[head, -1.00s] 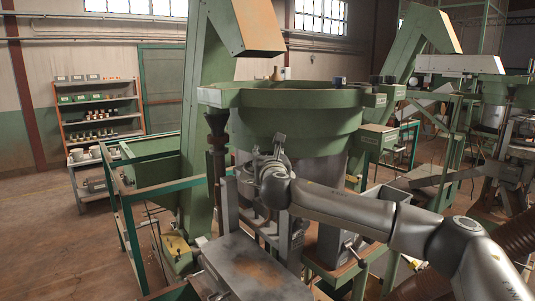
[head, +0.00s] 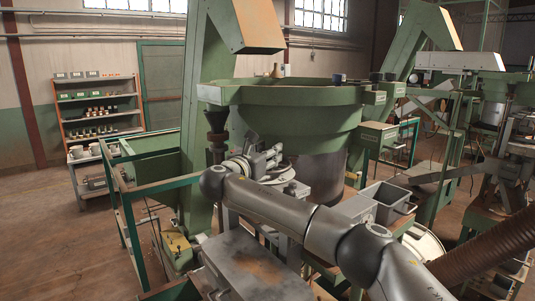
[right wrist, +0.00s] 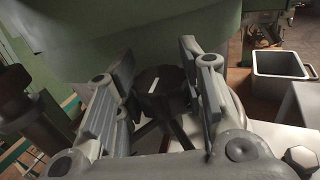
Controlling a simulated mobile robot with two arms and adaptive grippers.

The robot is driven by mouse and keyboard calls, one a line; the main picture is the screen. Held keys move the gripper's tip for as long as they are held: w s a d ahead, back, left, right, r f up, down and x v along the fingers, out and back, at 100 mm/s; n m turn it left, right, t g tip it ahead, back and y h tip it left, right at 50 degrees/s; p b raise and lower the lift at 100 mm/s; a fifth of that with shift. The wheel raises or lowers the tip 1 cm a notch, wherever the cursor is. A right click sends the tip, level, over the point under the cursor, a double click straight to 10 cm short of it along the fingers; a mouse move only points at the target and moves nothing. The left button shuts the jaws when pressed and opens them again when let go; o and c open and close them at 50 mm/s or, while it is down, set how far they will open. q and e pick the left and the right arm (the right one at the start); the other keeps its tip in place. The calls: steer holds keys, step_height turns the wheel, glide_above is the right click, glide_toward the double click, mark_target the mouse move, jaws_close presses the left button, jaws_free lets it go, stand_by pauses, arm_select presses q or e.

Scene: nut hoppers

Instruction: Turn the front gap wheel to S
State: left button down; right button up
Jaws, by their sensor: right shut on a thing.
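In the right wrist view a dark round wheel (right wrist: 160,102) with a white mark on top sits between the fingers of my right gripper (right wrist: 157,88). I take it for the front gap wheel; no letter S is readable. The gripper is shut on it, one finger at each side. In the head view my right gripper (head: 268,158) is under the front rim of the green bowl (head: 300,122), and the wheel cannot be made out there. My left gripper is not in view.
The bowl's green wall is close above the fingers. A grey open bin (head: 392,198) stands to the right; it also shows in the right wrist view (right wrist: 281,88). A grey metal box (head: 250,262) is below my arm. A dark post (head: 216,135) stands at the left.

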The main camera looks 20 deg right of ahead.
stand_by(0.4)
steer(key=o, duration=0.8)
steer(key=shift+c, duration=0.2)
steer(key=v, duration=1.2)
